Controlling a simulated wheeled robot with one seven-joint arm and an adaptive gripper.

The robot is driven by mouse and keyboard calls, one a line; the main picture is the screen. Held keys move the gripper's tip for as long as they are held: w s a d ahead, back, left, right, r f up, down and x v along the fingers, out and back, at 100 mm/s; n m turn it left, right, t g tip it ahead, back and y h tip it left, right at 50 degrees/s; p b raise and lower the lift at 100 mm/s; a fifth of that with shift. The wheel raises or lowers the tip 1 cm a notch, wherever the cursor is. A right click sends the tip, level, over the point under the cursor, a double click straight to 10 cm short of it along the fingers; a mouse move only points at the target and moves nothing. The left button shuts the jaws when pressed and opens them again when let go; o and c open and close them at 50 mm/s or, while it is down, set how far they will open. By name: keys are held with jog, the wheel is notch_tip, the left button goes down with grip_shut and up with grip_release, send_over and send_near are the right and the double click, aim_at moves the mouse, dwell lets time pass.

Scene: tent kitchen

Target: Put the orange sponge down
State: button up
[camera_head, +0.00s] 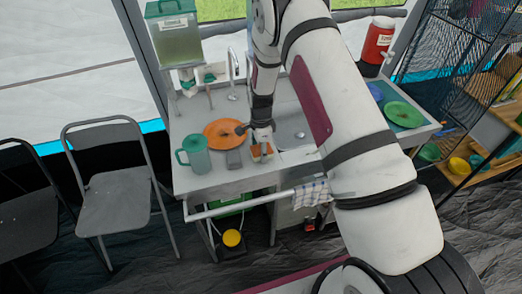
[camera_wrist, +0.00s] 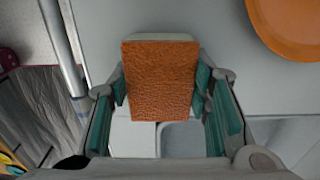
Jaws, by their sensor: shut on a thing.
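The orange sponge (camera_wrist: 160,82) is between the two teal-padded fingers of my gripper (camera_wrist: 162,92) in the wrist view, and the fingers press on its sides. A pale strip shows along its far edge. In the head view my gripper (camera_head: 261,139) is over the grey counter (camera_head: 205,180), near its front edge, with the sponge (camera_head: 262,152) below it. I cannot tell whether the sponge touches the counter.
An orange plate (camera_head: 219,131), a teal mug (camera_head: 195,156) and a dark grey block (camera_head: 233,159) are left of my gripper. The sink (camera_head: 292,135) is to the right. A checked towel (camera_head: 312,192) hangs on the front rail. Green plates (camera_head: 404,114) stand further right.

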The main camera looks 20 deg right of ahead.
jog(key=shift+f, duration=0.15)
jog(key=o, duration=1.3)
